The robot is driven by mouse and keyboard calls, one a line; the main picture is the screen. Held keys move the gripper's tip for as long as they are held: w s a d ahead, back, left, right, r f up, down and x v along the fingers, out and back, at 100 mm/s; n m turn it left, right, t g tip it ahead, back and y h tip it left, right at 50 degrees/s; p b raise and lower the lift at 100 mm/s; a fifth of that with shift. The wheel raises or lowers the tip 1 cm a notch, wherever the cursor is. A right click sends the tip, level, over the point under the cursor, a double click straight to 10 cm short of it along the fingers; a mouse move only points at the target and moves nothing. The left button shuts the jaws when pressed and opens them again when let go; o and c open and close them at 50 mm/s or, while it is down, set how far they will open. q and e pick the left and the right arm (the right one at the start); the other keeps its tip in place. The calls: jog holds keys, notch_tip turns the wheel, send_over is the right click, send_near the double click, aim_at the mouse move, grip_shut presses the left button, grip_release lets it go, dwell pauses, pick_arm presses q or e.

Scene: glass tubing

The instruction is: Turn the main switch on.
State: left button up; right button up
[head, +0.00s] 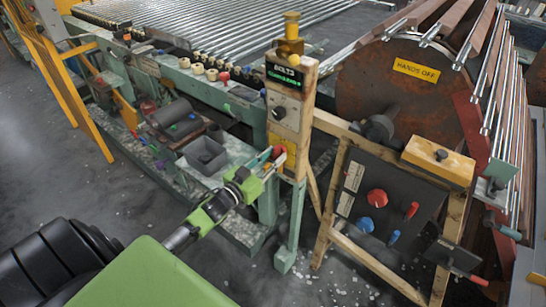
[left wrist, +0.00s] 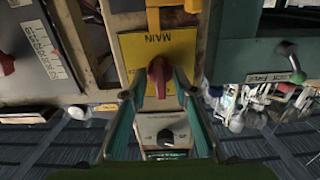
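The main switch is a red knob (left wrist: 160,78) on a yellow plate (left wrist: 134,46) marked MAIN, upside down in the left wrist view. The knob's handle points roughly along the picture's vertical. In the head view, the red knob (head: 278,152) is partly hidden at the side of the wooden control post (head: 299,110). My left gripper (head: 272,160) is close in front of it. In the left wrist view, the left gripper (left wrist: 160,94) is open, with one finger on each side of the knob and visible gaps to it. My right gripper is in neither view.
A grey box with a black knob (left wrist: 165,136) sits beside the yellow plate. A dark panel (head: 385,190) with red and blue knobs stands right of the post. A green machine bed (head: 240,105) lies behind. The floor (head: 60,190) at left is mostly clear.

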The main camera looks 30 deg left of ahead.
pick_arm(q)
jog(key=shift+c, duration=0.2)
grip_shut()
jog(key=shift+m, duration=0.4)
jog(key=m, duration=0.3)
jog(key=shift+m, duration=0.3)
jog(key=m, duration=0.3)
jog(key=shift+m, duration=0.4)
jog(key=m+b, duration=0.1)
jog(key=m, duration=0.4)
jog(key=shift+f, duration=0.1)
jog(key=m+b, duration=0.1)
jog(key=m, duration=0.3)
jog(key=shift+m+b, duration=0.3)
jog(key=shift+m, duration=0.3)
